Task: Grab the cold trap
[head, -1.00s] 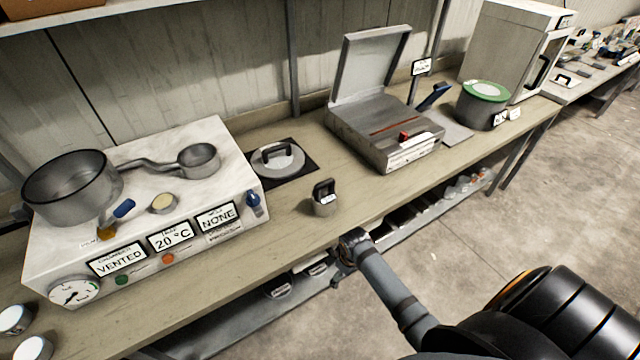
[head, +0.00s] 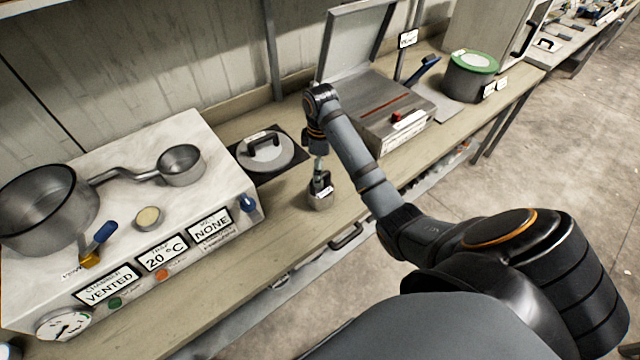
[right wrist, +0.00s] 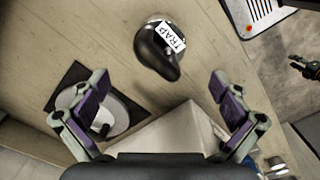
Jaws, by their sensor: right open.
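The cold trap (head: 320,201) is a small grey metal cylinder with a black handle, standing upright near the bench's front edge. In the right wrist view the black handle of the cold trap (right wrist: 157,52) and its "TRAP" label show beyond my fingertips. My right gripper (right wrist: 155,92) is open, with nothing between its fingers. In the head view my right arm reaches over the bench and its gripper (head: 320,172) points down just above the trap, partly covering its handle.
A round lid (head: 265,152) with a black handle lies on a dark mat behind the trap. A marble-topped unit (head: 130,215) with pots stands left. An open-lidded grey box (head: 385,118) stands right, behind my arm. A green-topped can (head: 471,80) is farther right.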

